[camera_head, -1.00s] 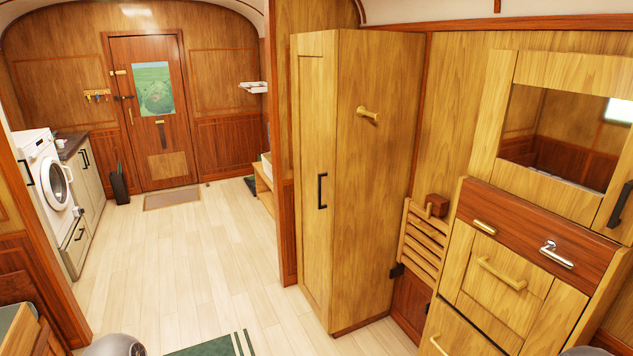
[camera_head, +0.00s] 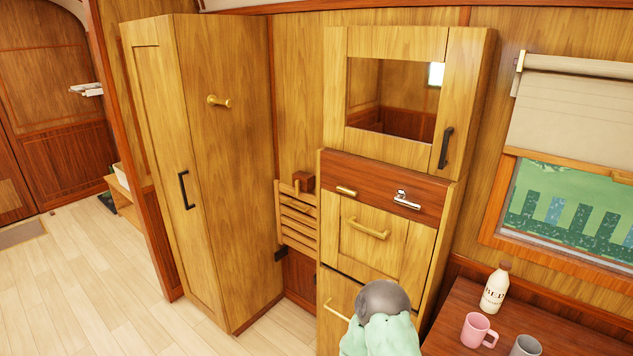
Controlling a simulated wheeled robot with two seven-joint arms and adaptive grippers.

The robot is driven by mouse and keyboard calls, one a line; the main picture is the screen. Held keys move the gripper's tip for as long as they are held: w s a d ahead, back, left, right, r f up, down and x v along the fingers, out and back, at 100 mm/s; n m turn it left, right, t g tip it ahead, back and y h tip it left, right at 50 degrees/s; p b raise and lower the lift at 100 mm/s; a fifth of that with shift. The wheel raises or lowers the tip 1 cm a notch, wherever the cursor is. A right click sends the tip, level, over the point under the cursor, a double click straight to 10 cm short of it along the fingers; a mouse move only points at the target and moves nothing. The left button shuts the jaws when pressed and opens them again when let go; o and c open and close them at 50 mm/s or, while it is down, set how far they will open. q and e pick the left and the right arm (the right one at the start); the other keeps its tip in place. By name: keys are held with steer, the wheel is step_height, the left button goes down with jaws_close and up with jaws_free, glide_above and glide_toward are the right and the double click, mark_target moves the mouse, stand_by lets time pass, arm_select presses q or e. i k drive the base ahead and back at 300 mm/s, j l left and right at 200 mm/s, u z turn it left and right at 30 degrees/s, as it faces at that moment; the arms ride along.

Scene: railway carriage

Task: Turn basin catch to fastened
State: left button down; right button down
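The wooden washstand cabinet (camera_head: 450,230) stands right of centre against the wall. On its dark red-brown band (camera_head: 372,186) are a small brass catch (camera_head: 346,191) at the left, lying nearly level, and a chrome lever or tap (camera_head: 407,200) at the right. I cannot tell for sure which of these is the basin catch. Below them is a wooden front panel (camera_head: 352,245) with a brass bar handle (camera_head: 368,229); it looks closed and upright. Neither gripper is in view. A rounded grey and pale green part of my own arm shows at the bottom.
A tall wardrobe (camera_head: 225,130) stands left of the washstand, with a slatted folded rack (camera_head: 297,221) between them. A table (camera_head: 458,318) at the lower right holds a bottle (camera_head: 495,288), a pink mug (camera_head: 477,331) and a grey mug (camera_head: 525,346). Open floor (camera_head: 95,280) lies left.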

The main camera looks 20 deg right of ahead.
mark_target(344, 190)
steer(key=i+z, duration=0.2)
steer(key=z, duration=0.9)
